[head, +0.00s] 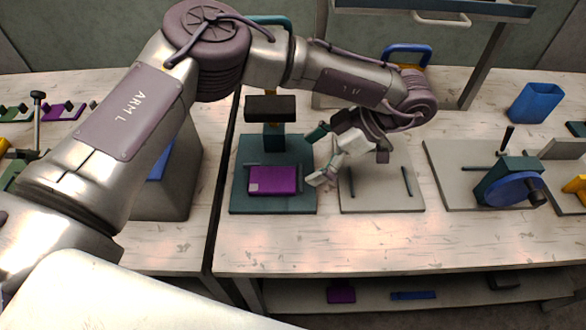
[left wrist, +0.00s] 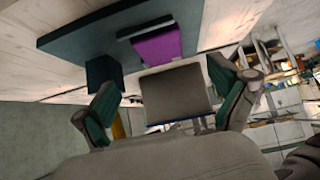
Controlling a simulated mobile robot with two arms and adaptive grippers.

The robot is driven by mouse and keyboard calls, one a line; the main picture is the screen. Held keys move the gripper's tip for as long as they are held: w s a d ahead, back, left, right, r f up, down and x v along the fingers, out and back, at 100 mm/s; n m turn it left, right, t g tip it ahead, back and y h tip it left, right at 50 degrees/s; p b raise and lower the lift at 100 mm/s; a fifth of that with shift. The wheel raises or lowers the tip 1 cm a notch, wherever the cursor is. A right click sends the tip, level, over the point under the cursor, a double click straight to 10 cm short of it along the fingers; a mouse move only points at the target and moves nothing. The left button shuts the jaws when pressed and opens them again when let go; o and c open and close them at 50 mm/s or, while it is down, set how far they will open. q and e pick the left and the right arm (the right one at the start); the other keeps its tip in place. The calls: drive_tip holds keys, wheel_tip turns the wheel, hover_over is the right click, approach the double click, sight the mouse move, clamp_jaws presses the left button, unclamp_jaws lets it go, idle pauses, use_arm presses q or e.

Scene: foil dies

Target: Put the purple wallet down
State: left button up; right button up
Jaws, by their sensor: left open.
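The purple wallet (head: 272,180) lies flat on the teal base plate (head: 240,203) of a press, with a pale patch at its lower left corner. It also shows in the left wrist view (left wrist: 157,46). My left gripper (head: 319,156) is just to the right of the wallet, near the plate's right edge. Its teal-padded fingers are spread apart with nothing held between them, and they do not appear to touch the wallet. My right gripper is in neither view.
The press's dark head (head: 270,108) stands behind the wallet. A grey plate (head: 383,203) with two dark rods lies to the right. Further right are a blue-wheeled device (head: 507,188) and a blue bin (head: 535,102). The table's front strip is clear.

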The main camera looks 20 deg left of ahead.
use_arm(q)
drive_tip(key=v, duration=0.4)
drive_tip(key=shift+d+r, duration=0.15)
